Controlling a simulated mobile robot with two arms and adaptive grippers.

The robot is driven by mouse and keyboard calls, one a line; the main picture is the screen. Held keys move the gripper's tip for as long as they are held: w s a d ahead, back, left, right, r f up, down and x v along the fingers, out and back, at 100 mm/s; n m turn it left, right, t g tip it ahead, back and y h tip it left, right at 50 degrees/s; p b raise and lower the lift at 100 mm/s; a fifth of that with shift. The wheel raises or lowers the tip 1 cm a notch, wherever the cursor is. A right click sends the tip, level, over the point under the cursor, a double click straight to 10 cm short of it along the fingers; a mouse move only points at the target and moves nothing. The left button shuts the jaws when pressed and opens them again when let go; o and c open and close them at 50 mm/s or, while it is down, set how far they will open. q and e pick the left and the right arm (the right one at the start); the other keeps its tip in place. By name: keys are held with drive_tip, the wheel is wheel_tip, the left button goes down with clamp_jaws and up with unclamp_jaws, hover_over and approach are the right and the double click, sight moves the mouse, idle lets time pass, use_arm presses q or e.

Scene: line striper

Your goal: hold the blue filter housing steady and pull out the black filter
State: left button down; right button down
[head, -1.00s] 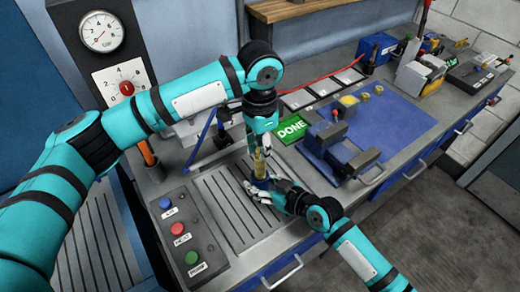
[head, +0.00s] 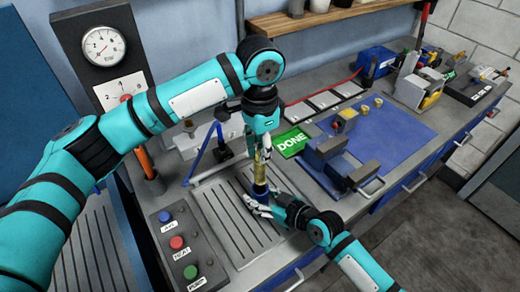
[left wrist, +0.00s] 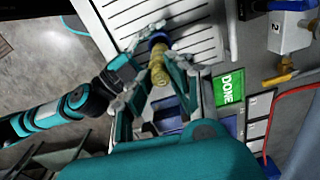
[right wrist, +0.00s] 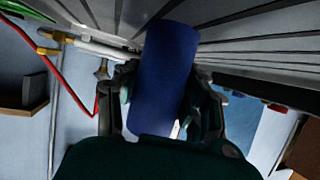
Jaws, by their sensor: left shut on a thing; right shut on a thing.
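The blue filter housing (head: 260,189) stands upright over the grooved metal drain tray; it also shows in the left wrist view (left wrist: 157,38) and large in the right wrist view (right wrist: 165,75). My right gripper (head: 256,204) is shut around the housing from the side, low down. The filter (head: 260,166) sticks up out of the housing's top; it looks yellowish and ribbed rather than black, also in the left wrist view (left wrist: 159,66). My left gripper (head: 262,152) comes from above and is shut on the filter's upper part. The filter's lower end is hidden.
A panel with blue, red and green buttons (head: 177,242) lies left of the drain tray (head: 220,220). A green DONE sign (head: 290,141) and a blue-grey vise (head: 330,160) stand to the right. A blue mat (head: 400,135) is mostly clear.

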drive_tip(key=c, duration=0.6)
unclamp_jaws()
drive_tip(key=shift+c, duration=0.2)
drive_tip(key=v, duration=1.2)
drive_tip(key=shift+s, duration=0.1)
